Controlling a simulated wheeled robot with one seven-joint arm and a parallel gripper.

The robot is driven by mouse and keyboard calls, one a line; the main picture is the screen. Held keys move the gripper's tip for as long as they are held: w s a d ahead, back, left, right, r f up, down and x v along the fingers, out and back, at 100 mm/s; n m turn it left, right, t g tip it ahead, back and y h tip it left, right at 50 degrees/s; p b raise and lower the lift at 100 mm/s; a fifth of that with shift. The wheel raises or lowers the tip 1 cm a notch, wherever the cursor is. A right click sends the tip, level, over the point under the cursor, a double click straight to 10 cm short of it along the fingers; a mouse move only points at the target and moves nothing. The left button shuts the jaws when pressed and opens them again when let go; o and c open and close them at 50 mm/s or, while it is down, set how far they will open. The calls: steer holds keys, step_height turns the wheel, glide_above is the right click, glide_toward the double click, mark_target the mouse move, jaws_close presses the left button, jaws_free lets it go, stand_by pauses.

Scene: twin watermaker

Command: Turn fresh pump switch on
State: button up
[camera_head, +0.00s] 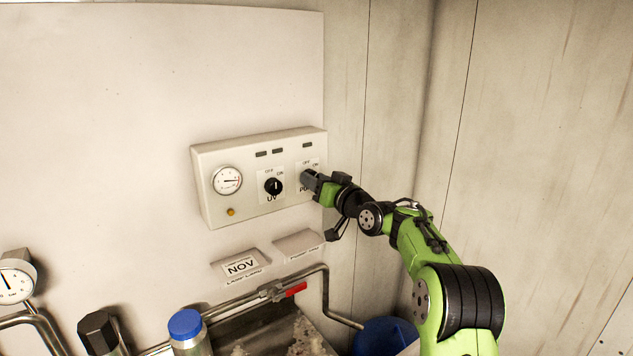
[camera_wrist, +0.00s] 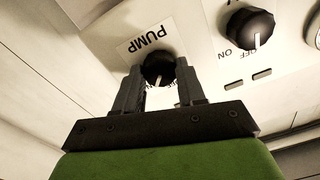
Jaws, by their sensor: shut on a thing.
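The pump switch is a black rotary knob (camera_wrist: 158,68) under the label PUMP, seen upside down in the wrist view. My gripper (camera_wrist: 159,75) is shut on this knob, with one finger on each side of it. In the head view my gripper (camera_head: 308,183) reaches the right end of the control box (camera_head: 217,163) and hides the knob. The fingers cover part of the OFF and ON marks, and I cannot tell which mark the knob points to.
A black UV knob (camera_head: 272,186) sits left of the pump switch; it also shows in the wrist view (camera_wrist: 250,28). A round gauge (camera_head: 227,181) is further left. Below are a NOV label block (camera_head: 241,266), pipes with a red valve handle (camera_head: 296,290) and a blue-capped canister (camera_head: 186,324).

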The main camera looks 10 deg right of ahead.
steer(key=shift+f+m, duration=0.1)
steer(key=shift+m, duration=1.6)
steer(key=o, duration=1.1)
steer(key=shift+c, duration=0.2)
steer(key=b+v, duration=0.4)
steer(key=v, duration=1.1)
steer(key=shift+s+b, duration=0.3)
steer(key=shift+s, duration=0.1)
steer(key=shift+d+f, duration=0.1)
